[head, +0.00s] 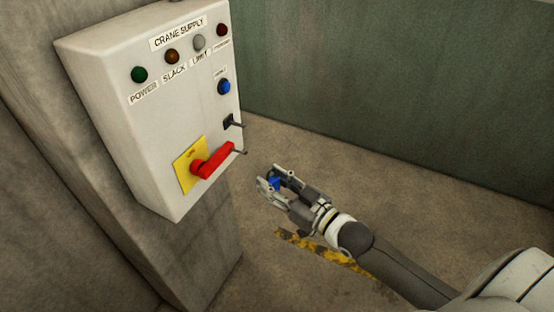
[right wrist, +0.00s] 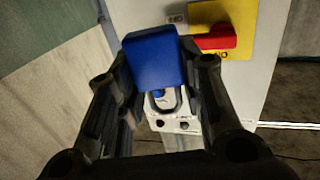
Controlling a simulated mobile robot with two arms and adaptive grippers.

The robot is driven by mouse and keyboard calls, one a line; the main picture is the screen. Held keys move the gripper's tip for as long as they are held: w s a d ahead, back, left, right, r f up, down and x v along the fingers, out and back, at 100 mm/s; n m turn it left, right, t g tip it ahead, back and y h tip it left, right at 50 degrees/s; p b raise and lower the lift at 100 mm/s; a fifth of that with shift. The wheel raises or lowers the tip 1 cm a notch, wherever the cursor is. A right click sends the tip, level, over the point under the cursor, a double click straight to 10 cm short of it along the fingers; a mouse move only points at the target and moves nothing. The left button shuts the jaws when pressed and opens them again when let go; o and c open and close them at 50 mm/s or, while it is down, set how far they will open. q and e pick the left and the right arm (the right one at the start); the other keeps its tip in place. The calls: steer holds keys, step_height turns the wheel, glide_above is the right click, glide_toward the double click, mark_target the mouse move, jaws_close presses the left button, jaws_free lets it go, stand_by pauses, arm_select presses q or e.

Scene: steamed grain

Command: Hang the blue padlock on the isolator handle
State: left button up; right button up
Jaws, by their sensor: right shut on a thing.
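The blue padlock (right wrist: 153,62) is held between the fingers of my right gripper (right wrist: 156,75), its metal shackle (right wrist: 163,103) sticking out past the body in the right wrist view. In the head view my right gripper (head: 270,180) is shut on the padlock (head: 275,184), in the air to the right of the panel and apart from it. The red isolator handle (head: 215,162) sits on a yellow plate (head: 187,168) low on the panel's front; it also shows at the upper right of the right wrist view (right wrist: 216,38). My left gripper is not in view.
The white crane supply panel (head: 150,100) is mounted on a concrete pillar and carries several lamps, a blue button (head: 224,86) and a dark switch (head: 230,122) above the handle. A green wall (head: 400,85) stands behind. A worn yellow floor marking (head: 325,252) lies below my arm.

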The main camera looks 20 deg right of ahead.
mark_target(274, 169)
steer(key=w, duration=0.1)
steer(key=w+d+r, duration=0.1)
steer(key=w, duration=0.1)
steer(key=shift+d+r, duration=0.1)
steer(key=shift+d, duration=0.05)
arm_select(q)
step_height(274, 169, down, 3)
steer(key=b, duration=0.3)
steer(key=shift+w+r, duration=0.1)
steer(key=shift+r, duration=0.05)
arm_select(e)
steer(key=w+a+f, duration=0.1)
steer(key=w+a, duration=0.4)
steer(key=w, duration=0.1)
steer(key=shift+w+a+f, duration=0.15)
steer(key=shift+w+a, duration=0.1)
steer(key=shift+w, duration=0.15)
steer(key=shift+f, duration=0.3)
stand_by(0.5)
